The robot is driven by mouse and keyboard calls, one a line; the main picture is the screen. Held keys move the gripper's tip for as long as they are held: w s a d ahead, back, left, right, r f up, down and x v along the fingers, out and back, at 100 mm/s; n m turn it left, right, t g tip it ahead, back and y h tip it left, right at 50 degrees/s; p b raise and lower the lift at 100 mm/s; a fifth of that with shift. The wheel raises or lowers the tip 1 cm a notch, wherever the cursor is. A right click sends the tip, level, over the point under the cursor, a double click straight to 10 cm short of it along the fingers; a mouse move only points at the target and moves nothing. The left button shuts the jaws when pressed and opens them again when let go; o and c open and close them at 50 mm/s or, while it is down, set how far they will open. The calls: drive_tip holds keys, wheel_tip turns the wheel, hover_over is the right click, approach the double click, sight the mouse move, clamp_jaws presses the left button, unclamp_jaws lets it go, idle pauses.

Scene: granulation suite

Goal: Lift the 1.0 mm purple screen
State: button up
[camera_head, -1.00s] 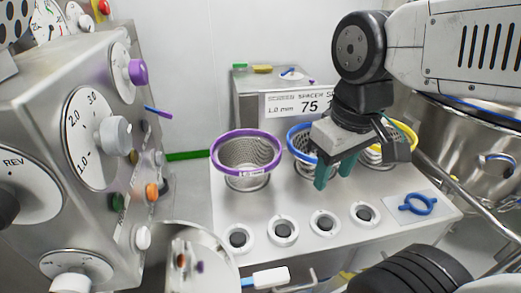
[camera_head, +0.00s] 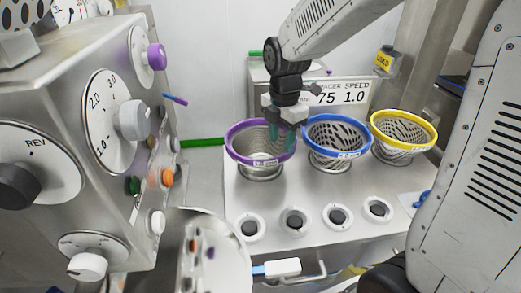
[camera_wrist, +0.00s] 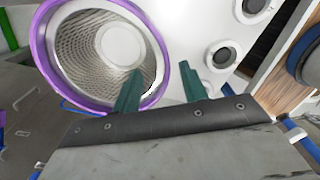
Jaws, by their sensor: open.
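The purple-rimmed screen (camera_head: 240,158) is a conical metal mesh basket standing on the steel bench, left of the blue-rimmed screen (camera_head: 338,152) and the yellow-rimmed screen (camera_head: 404,146). My gripper (camera_head: 284,140) is at the right part of the purple rim, its green fingers pointing down. In the wrist view, the purple screen (camera_wrist: 84,108) fills the upper left. My gripper (camera_wrist: 162,88) is open there, with one finger over the basket's opening and the other outside the rim. The purple rim passes between the fingers. I cannot tell whether either finger touches it.
A row of several round black-centred sockets (camera_head: 293,220) lies in front of the screens. A sign reading 75 and 1.0 (camera_head: 345,92) stands behind. A control panel with dials (camera_head: 110,120) is close on the left. The blue screen is close on the right.

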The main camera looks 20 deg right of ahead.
wheel_tip(320, 180, down, 5)
drive_tip(key=shift+w+d+f, duration=0.15)
drive_tip(key=shift+c, duration=0.3)
clamp_jaws()
